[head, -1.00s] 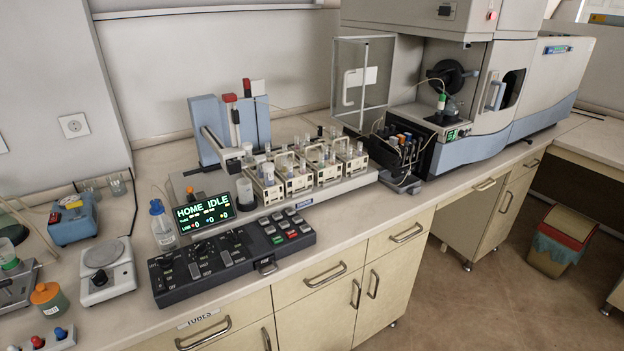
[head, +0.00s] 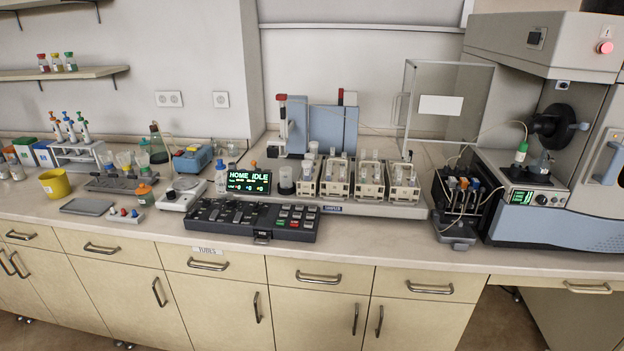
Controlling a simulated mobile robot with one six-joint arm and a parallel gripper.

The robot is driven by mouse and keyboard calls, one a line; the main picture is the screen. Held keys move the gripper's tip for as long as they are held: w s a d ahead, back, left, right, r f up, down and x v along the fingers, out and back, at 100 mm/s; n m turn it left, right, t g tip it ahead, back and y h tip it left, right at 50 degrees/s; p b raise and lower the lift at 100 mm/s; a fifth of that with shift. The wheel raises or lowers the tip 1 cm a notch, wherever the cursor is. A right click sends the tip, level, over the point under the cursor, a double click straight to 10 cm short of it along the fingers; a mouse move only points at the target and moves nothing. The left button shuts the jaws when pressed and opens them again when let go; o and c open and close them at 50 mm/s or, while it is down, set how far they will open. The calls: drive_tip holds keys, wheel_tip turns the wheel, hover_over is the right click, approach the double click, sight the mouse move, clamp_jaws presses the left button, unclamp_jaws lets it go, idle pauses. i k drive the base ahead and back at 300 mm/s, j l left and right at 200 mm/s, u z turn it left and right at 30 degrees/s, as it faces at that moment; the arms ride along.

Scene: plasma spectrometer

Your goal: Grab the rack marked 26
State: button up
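Several cream racks with handles stand side by side on the autosampler's tray in the head view. From left they include a first rack (head: 307,178), a second rack (head: 337,178), a third rack (head: 369,180) and a rack at the right end (head: 403,182). They hold tubes. Their markings are too small to read, so I cannot tell which one is marked 26. My gripper is not in view.
A black control panel (head: 252,219) lies in front of the sampler, below a display (head: 249,183) reading HOME IDLE. A clear-panelled frame (head: 440,105) stands behind right. The spectrometer (head: 560,215) fills the right end. A yellow cup (head: 55,184) stands left.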

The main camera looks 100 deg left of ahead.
sight(334, 186)
drive_tip(key=i+j+u, duration=0.2)
drive_tip(key=u, duration=0.25)
drive_tip(key=i+j+u, duration=0.1)
drive_tip(key=i+u, duration=0.2)
drive_tip(key=u, duration=0.15)
drive_tip(key=i+u, duration=0.3)
drive_tip(key=u, duration=0.15)
drive_tip(key=i+u, duration=0.25)
drive_tip(key=u, duration=0.2)
drive_tip(key=i+l+u, duration=0.2)
drive_tip(key=u, duration=0.25)
drive_tip(key=i+l+u, duration=0.25)
drive_tip(key=u, duration=0.2)
drive_tip(key=i+l+u, duration=0.2)
drive_tip(key=l+u, duration=0.25)
drive_tip(key=j, duration=0.1)
